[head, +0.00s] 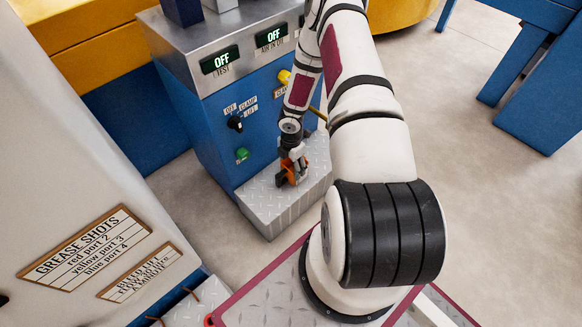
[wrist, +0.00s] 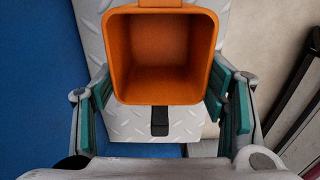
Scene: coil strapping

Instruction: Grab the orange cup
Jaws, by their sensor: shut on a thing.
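The orange cup (wrist: 160,58) is square with rounded corners and an open, empty-looking inside. In the wrist view it sits between the two teal-padded fingers of my gripper (wrist: 160,105), which is shut on it. In the head view the orange cup (head: 296,172) is small and partly hidden by my gripper (head: 291,176). It is at the grey diamond-plate step in front of the blue machine. I cannot tell whether the cup touches the step.
The blue machine (head: 225,115) has two displays reading OFF, a black knob (head: 235,122) and a green button (head: 242,155). The diamond-plate step (head: 270,213) juts from its base. A white panel with grease labels (head: 85,245) stands at left. Open floor (head: 480,180) lies to the right.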

